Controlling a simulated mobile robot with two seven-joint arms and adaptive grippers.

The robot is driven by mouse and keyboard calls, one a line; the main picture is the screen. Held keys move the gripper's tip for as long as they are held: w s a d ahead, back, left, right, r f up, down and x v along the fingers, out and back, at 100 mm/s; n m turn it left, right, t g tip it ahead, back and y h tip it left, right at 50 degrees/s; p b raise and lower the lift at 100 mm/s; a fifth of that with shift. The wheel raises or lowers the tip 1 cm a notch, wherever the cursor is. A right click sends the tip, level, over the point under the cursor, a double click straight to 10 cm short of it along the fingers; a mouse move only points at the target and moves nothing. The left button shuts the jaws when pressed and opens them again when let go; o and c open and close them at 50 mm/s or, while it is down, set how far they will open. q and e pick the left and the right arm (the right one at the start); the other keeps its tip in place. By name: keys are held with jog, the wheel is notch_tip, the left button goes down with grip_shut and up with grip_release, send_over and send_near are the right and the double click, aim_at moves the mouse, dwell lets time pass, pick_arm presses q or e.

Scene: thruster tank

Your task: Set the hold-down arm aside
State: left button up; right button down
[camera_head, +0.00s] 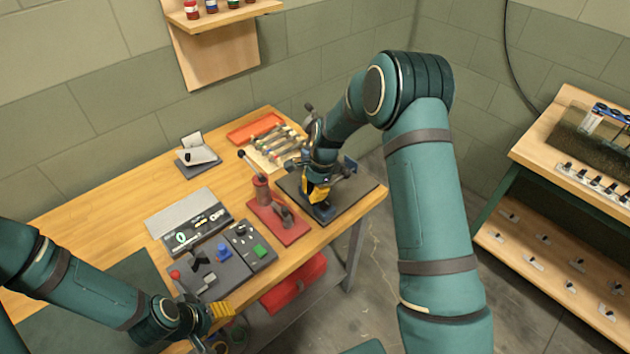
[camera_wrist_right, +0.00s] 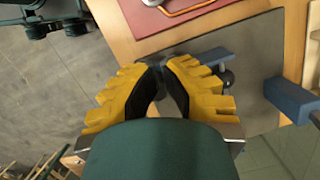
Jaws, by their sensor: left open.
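The hold-down arm appears to be the blue bar (camera_wrist_right: 212,56) over the dark square plate (camera_wrist_right: 262,42) in the right wrist view. In the head view, a blue end (camera_head: 325,213) shows just under my right gripper (camera_head: 319,196), at the near side of the plate (camera_head: 355,200). My right gripper's yellow fingers (camera_wrist_right: 163,66) converge at the bar's left end, with a dark piece between the tips; the contact itself is partly hidden. A blue block (camera_wrist_right: 291,100) stands at the plate's edge. My left gripper (camera_head: 215,326) is open at the bench's front edge, apart from the plate.
A red base with an upright lever (camera_head: 278,222) stands left of the plate. Behind are tools on a board (camera_head: 275,152) and an orange tray (camera_head: 254,128). Grey panels (camera_head: 215,268) lie nearer. A red box (camera_head: 295,284) sits below the bench. A tank bench (camera_head: 560,140) stands right.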

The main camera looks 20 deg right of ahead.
jog(key=x, duration=0.3)
jog(key=shift+f, duration=0.25)
jog(key=a, duration=0.2)
jog(key=shift+s+a+r+p, duration=0.1)
jog(key=shift+a+r+p, duration=0.2)
jog(key=shift+s+a, duration=0.1)
jog(key=shift+a, duration=0.6)
